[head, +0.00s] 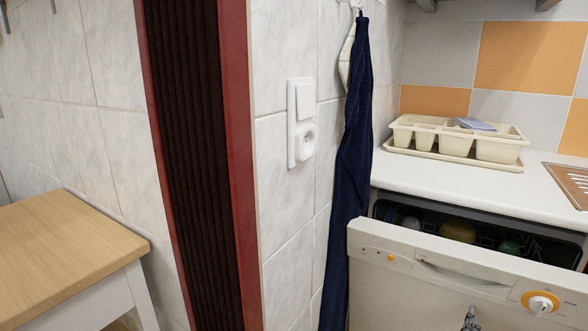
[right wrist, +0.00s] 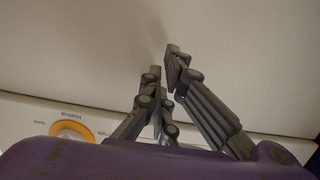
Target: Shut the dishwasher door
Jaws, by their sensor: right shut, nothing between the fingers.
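The white dishwasher door (head: 450,290) stands partly open below the counter at the right of the head view. Its top edge is away from the dark opening (head: 480,237), where a rack with dishes shows. The door has a handle slot and an orange-ringed knob (head: 540,302). My right gripper (head: 471,315) is shut and empty, in front of the door's outer face at the bottom edge. In the right wrist view the gripper (right wrist: 167,62) is over the white door panel (right wrist: 75,50), with the knob (right wrist: 72,131) at left. I cannot tell whether it touches. My left gripper is out of view.
A white counter (head: 400,175) above the dishwasher holds a cream cutlery tray (head: 457,138). A dark blue towel (head: 350,170) hangs just left of the door. A wooden table (head: 65,250) stands at far left.

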